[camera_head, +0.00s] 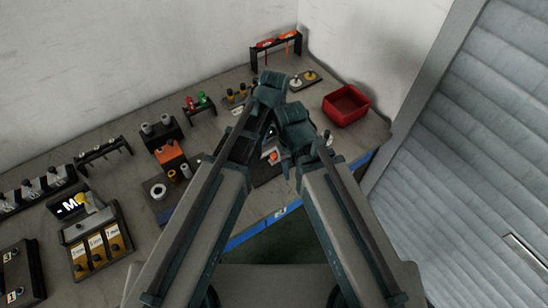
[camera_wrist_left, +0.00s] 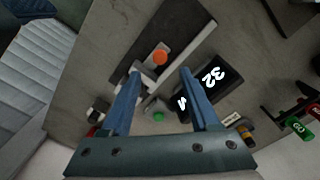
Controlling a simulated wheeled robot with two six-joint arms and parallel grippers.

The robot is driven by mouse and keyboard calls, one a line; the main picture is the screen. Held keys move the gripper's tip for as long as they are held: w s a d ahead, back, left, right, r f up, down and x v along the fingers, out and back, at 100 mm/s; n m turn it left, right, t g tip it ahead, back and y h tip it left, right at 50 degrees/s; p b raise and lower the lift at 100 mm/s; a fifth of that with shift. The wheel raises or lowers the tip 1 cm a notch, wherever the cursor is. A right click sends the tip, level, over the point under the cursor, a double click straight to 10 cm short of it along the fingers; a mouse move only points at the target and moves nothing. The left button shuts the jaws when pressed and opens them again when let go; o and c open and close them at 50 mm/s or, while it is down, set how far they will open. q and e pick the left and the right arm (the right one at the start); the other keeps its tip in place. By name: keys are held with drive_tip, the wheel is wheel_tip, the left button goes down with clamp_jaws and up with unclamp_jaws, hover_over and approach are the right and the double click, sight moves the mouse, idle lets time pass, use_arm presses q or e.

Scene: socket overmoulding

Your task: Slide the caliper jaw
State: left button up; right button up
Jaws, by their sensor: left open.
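In the left wrist view my left gripper (camera_wrist_left: 161,73) is open, its two blue fingers apart above the worktop. Between and below them runs a slim grey bar with a pale block (camera_wrist_left: 146,70) near the left fingertip, which looks like the caliper and its jaw. An orange round part (camera_wrist_left: 159,57) shows between the fingertips and a green one (camera_wrist_left: 158,117) further down. I cannot tell whether the left finger touches the block. In the head view my arms cover most of this spot, and only a small orange part (camera_head: 273,156) shows.
A black box with a lit display (camera_wrist_left: 217,78) stands close to the right finger. In the head view a red bin (camera_head: 346,105) stands at the right end of the bench, and a black rack (camera_head: 275,45) stands at the back. Several small fixtures fill the left side.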

sight(274, 155)
use_arm(q)
wheel_tip(274, 155, down, 7)
drive_tip(key=b, duration=0.6)
drive_tip(key=shift+f, duration=0.2)
use_arm(e)
wheel_tip(274, 155, down, 8)
drive_tip(key=shift+r, duration=0.25)
drive_tip(key=shift+r, duration=0.1)
use_arm(q)
clamp_jaws()
